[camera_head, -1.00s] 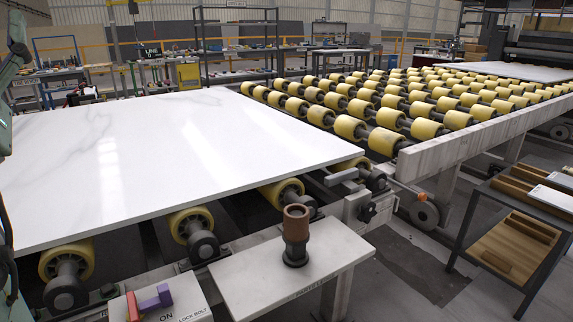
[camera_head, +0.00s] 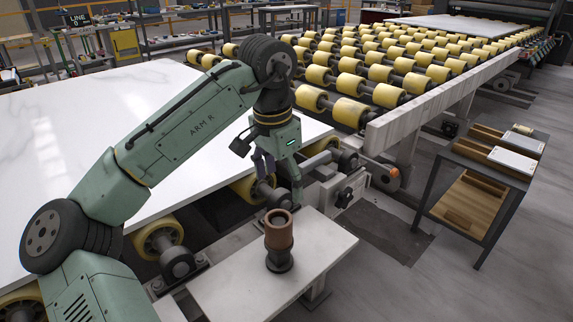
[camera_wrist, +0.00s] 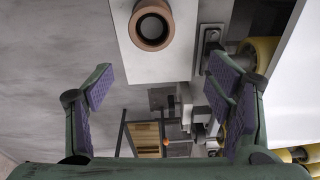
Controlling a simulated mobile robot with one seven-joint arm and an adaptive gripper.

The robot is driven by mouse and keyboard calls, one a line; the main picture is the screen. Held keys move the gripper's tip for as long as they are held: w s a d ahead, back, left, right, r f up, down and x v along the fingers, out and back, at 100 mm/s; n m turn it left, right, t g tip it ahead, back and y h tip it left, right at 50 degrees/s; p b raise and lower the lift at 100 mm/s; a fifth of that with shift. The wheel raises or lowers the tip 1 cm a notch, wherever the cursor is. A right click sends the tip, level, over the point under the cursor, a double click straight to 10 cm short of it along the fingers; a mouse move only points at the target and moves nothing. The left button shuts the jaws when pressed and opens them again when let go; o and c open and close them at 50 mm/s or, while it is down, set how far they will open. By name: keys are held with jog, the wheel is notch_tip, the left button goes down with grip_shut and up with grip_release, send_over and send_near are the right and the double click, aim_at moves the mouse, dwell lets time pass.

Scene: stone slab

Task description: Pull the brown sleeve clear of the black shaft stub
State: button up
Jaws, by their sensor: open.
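The brown sleeve (camera_head: 279,230) sits upright around the upper part of the black shaft stub (camera_head: 279,262), which stands on a pale bench top. In the wrist view the sleeve (camera_wrist: 152,24) shows from above as a brown ring at the top, with the grey end of the stub (camera_wrist: 151,27) inside it. My gripper (camera_head: 279,185) is open and empty, above and behind the sleeve in the head view. In the wrist view my gripper (camera_wrist: 162,95) has its two purple-padded fingers wide apart, and the sleeve lies beyond the fingertips, not between them.
The pale bench top (camera_head: 225,290) is clear around the stub. A white stone slab (camera_head: 50,110) lies on yellow rollers (camera_head: 158,236) behind it. A metal bracket with a knob (camera_head: 343,197) stands right of my gripper. A dark shelf cart (camera_head: 480,180) stands at right.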

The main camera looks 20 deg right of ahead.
aim_at(279, 221)
jog(key=shift+s+a+f+g+y, duration=0.3)
jog(key=shift+s+a+g+y, duration=0.1)
jog(key=shift+s+a+y, duration=0.15)
notch_tip(279, 221, down, 10)
jog(key=shift+f+p, duration=0.25)
jog(key=shift+p, duration=0.25)
jog(key=shift+d, duration=0.1)
jog(key=c, duration=1.3)
jog(key=shift+r, duration=0.2)
jog(key=shift+r+p, duration=3.45)
jog(key=shift+p, duration=0.1)
